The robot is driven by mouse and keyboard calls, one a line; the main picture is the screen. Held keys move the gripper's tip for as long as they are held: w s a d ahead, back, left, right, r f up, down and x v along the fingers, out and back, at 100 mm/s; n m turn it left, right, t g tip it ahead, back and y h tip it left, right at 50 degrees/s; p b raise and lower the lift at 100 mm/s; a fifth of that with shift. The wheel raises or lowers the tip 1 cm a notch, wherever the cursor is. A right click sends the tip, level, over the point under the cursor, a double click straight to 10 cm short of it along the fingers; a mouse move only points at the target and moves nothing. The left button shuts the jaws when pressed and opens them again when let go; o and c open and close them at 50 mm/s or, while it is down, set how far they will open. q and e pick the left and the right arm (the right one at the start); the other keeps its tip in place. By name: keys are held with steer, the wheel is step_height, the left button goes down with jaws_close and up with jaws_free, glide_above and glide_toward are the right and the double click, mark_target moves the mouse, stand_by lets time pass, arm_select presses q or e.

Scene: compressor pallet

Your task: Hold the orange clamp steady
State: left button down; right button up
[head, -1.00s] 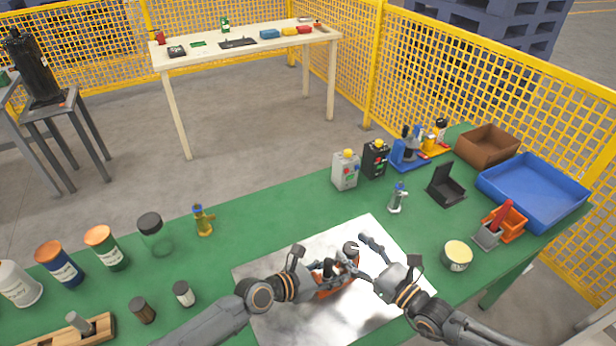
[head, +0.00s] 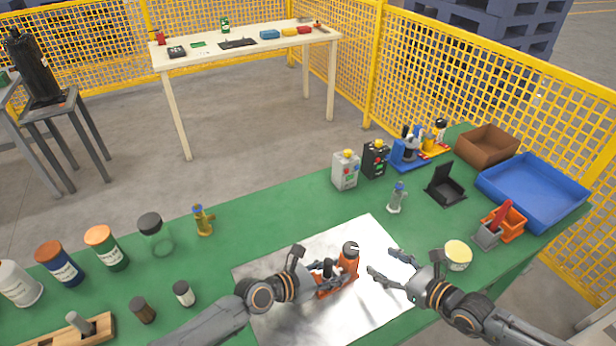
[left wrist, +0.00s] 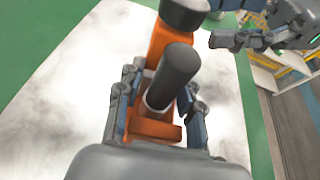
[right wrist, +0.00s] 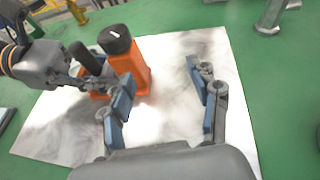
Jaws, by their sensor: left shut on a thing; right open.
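The orange clamp (head: 349,262) stands on the silvery metal sheet (head: 385,295) on the green table. It has an orange body, a dark round knob on top and a dark upright handle. My left gripper (head: 322,278) is shut on the clamp at its handle end; in the left wrist view its fingers (left wrist: 155,105) lie on either side of the dark handle (left wrist: 172,75). My right gripper (head: 385,268) is open and empty, to the right of the clamp and apart from it. In the right wrist view the clamp (right wrist: 128,68) shows beyond its left finger.
A cream-topped round tin (head: 457,255) stands close to my right gripper. A small silver bottle-like piece (head: 397,198) stands behind the sheet.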

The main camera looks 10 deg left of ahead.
steer(key=shift+w+g+h, duration=0.5)
steer(key=shift+w, duration=0.4)
steer(key=shift+w+a+r+n+g+h, duration=0.15)
steer(key=shift+w+a+g+h, duration=0.05)
steer(key=shift+w+g+h, duration=0.2)
steer(key=shift+w+a+r+n+g+h, duration=0.1)
steer(key=shift+w+a+n+g+h, duration=0.15)
steer(key=shift+w, duration=0.25)
steer(key=shift+w+a+r+n+g+h, duration=0.35)
steer(key=shift+w+r+n+g+h, duration=0.1)
steer(key=shift+r+g, duration=0.35)
steer(key=s+a+r+n+g+h, duration=0.3)
steer(key=r+n+g, duration=0.3)
steer(key=r, duration=0.6)
steer(key=s+a+r+m+y, duration=0.1)
steer(key=s+a+y, duration=0.1)
steer(key=a+y, duration=0.3)
steer(key=s+a+r+m+y, duration=0.1)
steer(key=s+a+r+y, duration=0.15)
steer(key=a, duration=0.45)
step_height(320, 180, up, 9)
steer(key=a+m+t+y, duration=0.1)
steer(key=m+t+y, duration=0.5)
steer(key=m+y, duration=0.2)
steer(key=shift+w+a+m+t, duration=0.35)
steer(key=shift+a+m, duration=0.05)
steer(key=shift+m, duration=0.75)
